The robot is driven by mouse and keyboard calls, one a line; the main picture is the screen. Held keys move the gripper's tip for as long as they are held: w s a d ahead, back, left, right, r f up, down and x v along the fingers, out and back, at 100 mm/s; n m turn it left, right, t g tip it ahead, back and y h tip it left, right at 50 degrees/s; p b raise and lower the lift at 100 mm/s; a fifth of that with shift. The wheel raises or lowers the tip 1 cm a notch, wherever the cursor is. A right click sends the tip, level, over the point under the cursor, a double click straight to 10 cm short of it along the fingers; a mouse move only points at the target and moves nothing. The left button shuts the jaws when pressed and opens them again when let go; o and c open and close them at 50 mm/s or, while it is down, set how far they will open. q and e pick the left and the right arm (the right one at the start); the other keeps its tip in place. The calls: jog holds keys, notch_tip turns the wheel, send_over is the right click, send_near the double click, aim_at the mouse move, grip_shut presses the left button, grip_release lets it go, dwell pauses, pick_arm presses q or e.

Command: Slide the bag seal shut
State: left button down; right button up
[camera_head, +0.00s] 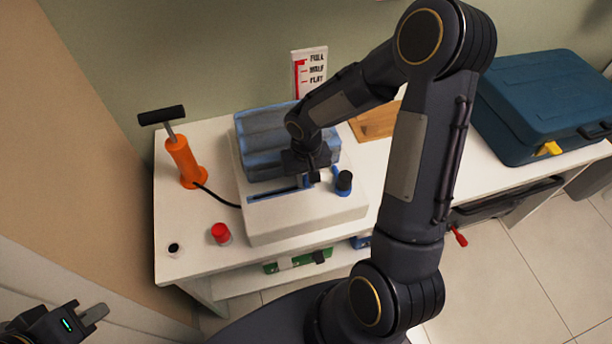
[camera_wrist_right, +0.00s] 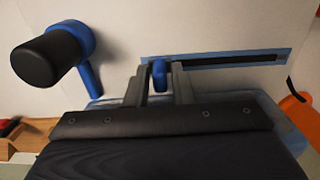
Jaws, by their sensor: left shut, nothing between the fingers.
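The blue-grey storage bag (camera_head: 265,125) lies at the back of a white box-like base (camera_head: 305,225). A dark seal slot with a blue border (camera_head: 270,194) runs along the base in front of the bag. The small blue slider (camera_wrist_right: 159,75) is at the slot's left end in the right wrist view, its right end in the head view. My right gripper (camera_wrist_right: 160,82) is open, with one finger on each side of the slider and narrow gaps visible. It also shows over the slot in the head view (camera_head: 310,182). My left gripper (camera_head: 96,314) is shut and empty at lower left, away from the base.
A blue valve with a black cap (camera_head: 344,181) stands right of the slot. An orange hand pump (camera_head: 183,160) with a black hose, a red cap (camera_head: 221,233) and a small black-topped piece (camera_head: 174,248) are at left. A blue case (camera_head: 540,95) lies at right.

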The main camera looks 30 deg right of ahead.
grip_shut()
jog(key=shift+w+a, duration=0.1)
jog(key=shift+a, duration=0.2)
jog(key=w+a+b, duration=0.1)
jog(key=a, duration=0.3)
jog(key=w+a+b, duration=0.1)
jog(key=a+b, duration=0.1)
jog(key=a, duration=0.3)
jog(key=w+a+b, duration=0.1)
jog(key=a, duration=0.3)
jog(key=shift+w+a+b, duration=0.1)
jog(key=shift+a+b, duration=0.15)
jog(key=shift+b, duration=0.1)
jog(key=shift+r, duration=0.1)
grip_release()
jog(key=o, duration=0.3)
jog(key=shift+a, duration=0.15)
jog(key=shift+o, duration=0.2)
